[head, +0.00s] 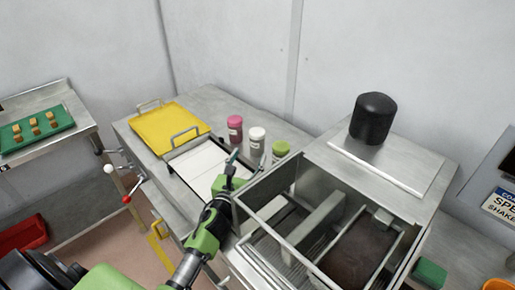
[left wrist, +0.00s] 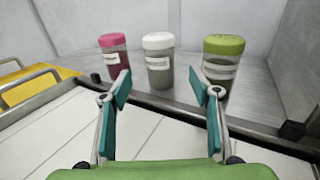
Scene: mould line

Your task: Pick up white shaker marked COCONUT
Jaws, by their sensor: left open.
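The white-lidded shaker (head: 257,139) stands upright on the metal table between a pink-lidded shaker (head: 235,128) and a green-lidded shaker (head: 281,150). In the left wrist view the white-lidded shaker (left wrist: 158,62) has a clear body with grey-brown contents and a pale label too small to read. My left gripper (head: 247,161) is open and empty, just in front of the shakers. In the left wrist view its teal fingers (left wrist: 168,90) point toward the white-lidded shaker, which stands beyond the tips and appears between them, nearer the left finger. My right gripper is not in view.
A white tiled tray (head: 197,160) with a dark rim lies in front of the shakers. A yellow tray (head: 168,127) with handles is further left. An open metal machine (head: 325,180) with a black cylinder (head: 373,117) stands right. The wall is behind.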

